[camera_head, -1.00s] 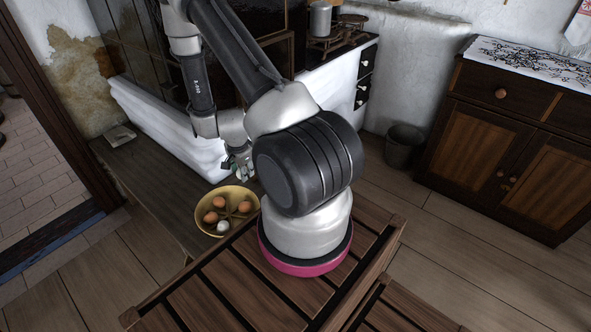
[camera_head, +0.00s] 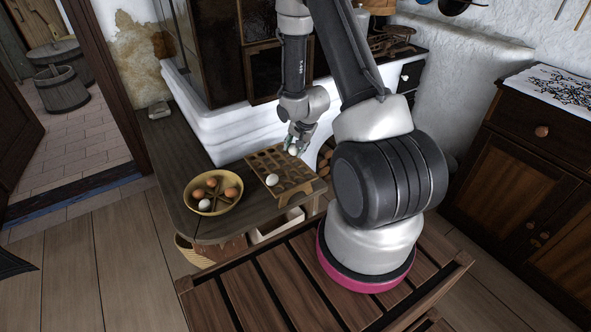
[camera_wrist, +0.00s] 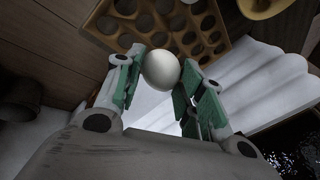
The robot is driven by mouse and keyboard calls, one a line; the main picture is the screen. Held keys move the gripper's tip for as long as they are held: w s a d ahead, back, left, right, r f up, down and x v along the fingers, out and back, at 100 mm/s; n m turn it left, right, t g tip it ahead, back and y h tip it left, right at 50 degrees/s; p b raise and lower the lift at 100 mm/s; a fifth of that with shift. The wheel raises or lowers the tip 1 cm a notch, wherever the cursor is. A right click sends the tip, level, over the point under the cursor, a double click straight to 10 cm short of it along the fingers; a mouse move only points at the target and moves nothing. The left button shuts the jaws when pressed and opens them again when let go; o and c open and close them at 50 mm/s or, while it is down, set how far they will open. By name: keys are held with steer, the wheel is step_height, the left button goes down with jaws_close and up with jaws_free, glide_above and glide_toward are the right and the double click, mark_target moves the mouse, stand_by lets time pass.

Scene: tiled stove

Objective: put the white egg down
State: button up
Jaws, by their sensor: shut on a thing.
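My gripper (camera_head: 297,136) is shut on a white egg (camera_head: 293,150), held above the back right part of a wooden egg rack (camera_head: 262,163). In the wrist view the white egg (camera_wrist: 161,70) sits between the green-padded fingers of my gripper (camera_wrist: 158,84), in front of the holes of the egg rack (camera_wrist: 215,22). Another white egg (camera_head: 272,179) rests on the rack near its front left. The other holes that show look empty. The gap between the held egg and the rack is hard to judge.
A yellow bowl (camera_head: 221,181) with brown eggs and a white egg stands on the wooden bench (camera_head: 180,160) left of the rack. The white stove ledge (camera_head: 225,130) runs behind. A slatted table (camera_head: 280,285) lies in front. A white box (camera_head: 280,224) is below the rack.

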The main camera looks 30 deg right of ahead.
steer(key=shift+w+r, duration=0.15)
steer(key=shift+w+a, duration=0.1)
glide_toward(295, 168)
steer(key=shift+t, duration=0.3)
steer(key=f, duration=0.1)
steer(key=a+f, duration=0.1)
steer(key=f, duration=0.1)
steer(key=w+a+f, duration=0.1)
steer(key=shift+f, duration=0.35)
steer(key=shift+f, duration=0.4)
steer(key=shift+o, duration=0.2)
steer(key=shift+a+f, duration=0.1)
steer(key=o, duration=0.7)
steer(key=shift+c, duration=0.2)
